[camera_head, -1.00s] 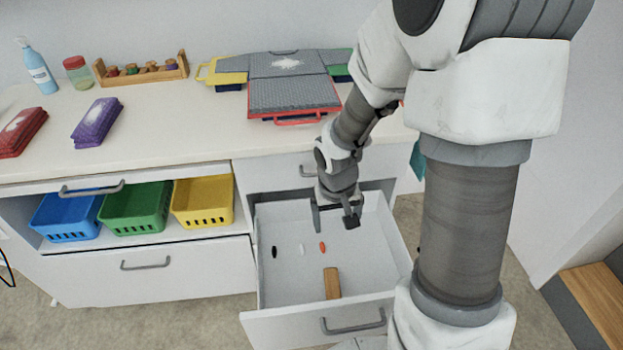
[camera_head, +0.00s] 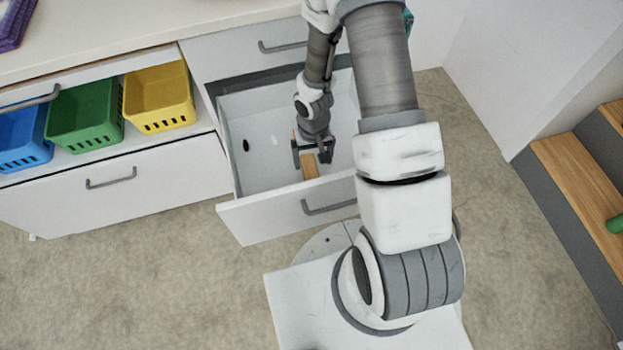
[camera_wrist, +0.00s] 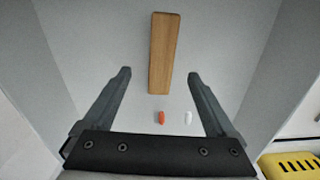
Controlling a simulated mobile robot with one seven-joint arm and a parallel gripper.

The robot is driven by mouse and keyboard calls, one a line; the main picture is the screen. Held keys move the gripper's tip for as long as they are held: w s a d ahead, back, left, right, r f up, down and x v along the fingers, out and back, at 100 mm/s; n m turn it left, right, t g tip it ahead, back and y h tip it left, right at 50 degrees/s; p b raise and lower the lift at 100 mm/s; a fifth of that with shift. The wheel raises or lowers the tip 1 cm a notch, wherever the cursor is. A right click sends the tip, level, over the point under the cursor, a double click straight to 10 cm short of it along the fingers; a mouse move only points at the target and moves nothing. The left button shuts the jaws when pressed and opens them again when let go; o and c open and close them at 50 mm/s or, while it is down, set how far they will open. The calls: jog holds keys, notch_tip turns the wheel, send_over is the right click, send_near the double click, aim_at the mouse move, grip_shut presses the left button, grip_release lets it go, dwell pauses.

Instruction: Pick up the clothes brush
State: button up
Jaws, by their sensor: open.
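The clothes brush (camera_head: 310,166) appears as a plain wooden bar lying on the floor of the open drawer (camera_head: 245,172), near its front panel. It also shows in the wrist view (camera_wrist: 162,52), lying lengthwise beyond the fingertips. My gripper (camera_head: 312,157) is open and empty, inside or just over the drawer, and partly covers the brush in the head view. In the wrist view my gripper (camera_wrist: 160,75) has its fingers spread to either side of the brush's near end. I cannot tell the exact height between fingers and brush.
In the drawer lie an orange item (camera_wrist: 161,117), a white item (camera_wrist: 188,118) and a black item (camera_head: 246,145). Drawer walls stand close on both sides. Yellow (camera_head: 160,95), green (camera_head: 85,115) and blue (camera_head: 22,138) baskets sit on the shelf at left.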

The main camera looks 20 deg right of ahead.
aim_at(311, 175)
jog(key=f+b, duration=0.1)
jog(key=f, duration=0.3)
jog(key=f+b, duration=0.1)
jog(key=f, duration=0.3)
jog(key=shift+w+a+b, duration=0.15)
jog(key=shift+w+b, duration=0.05)
jog(key=shift+b, duration=0.2)
grip_shut()
notch_tip(311, 175, up, 10)
jog(key=p, duration=0.3)
jog(key=shift+p, duration=0.35)
